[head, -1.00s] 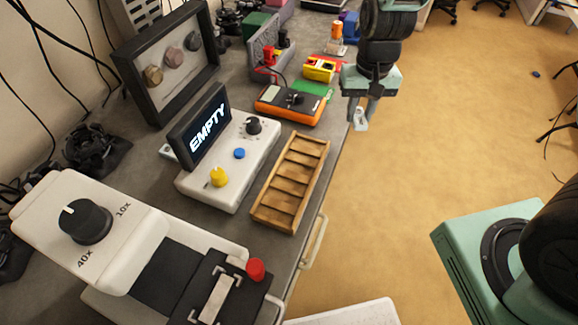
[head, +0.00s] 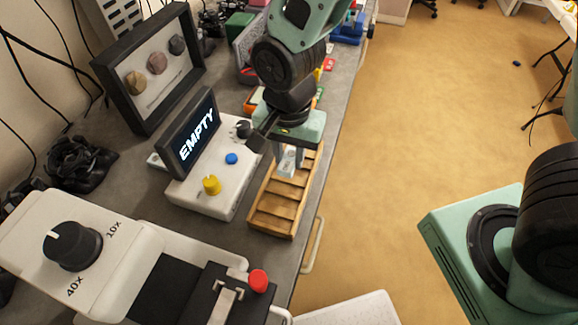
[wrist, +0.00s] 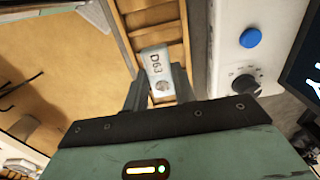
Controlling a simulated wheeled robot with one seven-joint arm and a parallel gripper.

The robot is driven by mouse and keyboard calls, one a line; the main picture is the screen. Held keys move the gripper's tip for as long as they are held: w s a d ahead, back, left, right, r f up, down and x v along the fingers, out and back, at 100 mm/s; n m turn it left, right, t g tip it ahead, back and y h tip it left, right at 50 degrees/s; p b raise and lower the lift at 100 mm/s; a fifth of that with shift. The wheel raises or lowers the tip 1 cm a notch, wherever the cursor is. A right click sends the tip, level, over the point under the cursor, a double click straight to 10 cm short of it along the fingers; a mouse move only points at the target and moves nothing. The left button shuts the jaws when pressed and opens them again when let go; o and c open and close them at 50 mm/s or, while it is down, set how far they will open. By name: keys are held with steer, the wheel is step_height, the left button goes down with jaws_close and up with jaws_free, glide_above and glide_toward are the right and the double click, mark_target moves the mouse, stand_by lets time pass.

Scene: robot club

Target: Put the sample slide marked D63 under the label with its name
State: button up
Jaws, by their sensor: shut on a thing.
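The sample slide (wrist: 158,70) is pale with the dark marking "D63" and a round grey spot, seen in the wrist view. My gripper (wrist: 160,88) is shut on it, one finger on each side. In the head view my gripper (head: 288,168) holds the slide (head: 289,162) over the far part of a wooden slotted rack (head: 262,225). I cannot tell whether the slide touches the rack. No label bearing the name D63 can be made out elsewhere.
A white device (head: 195,194) with a screen (head: 193,134) reading "EMPTY" stands left of the rack. A microscope (head: 110,250) is in front, with a red knob (head: 258,281). A black frame (head: 113,83) with three round samples stands behind. The bench edge is right of the rack.

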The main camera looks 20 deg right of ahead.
mark_target(289, 169)
steer(key=shift+f+p, duration=0.3)
steer(key=shift+f, duration=2.05)
steer(key=shift+f, duration=0.2)
steer(key=o, duration=1)
steer(key=shift+r, duration=0.1)
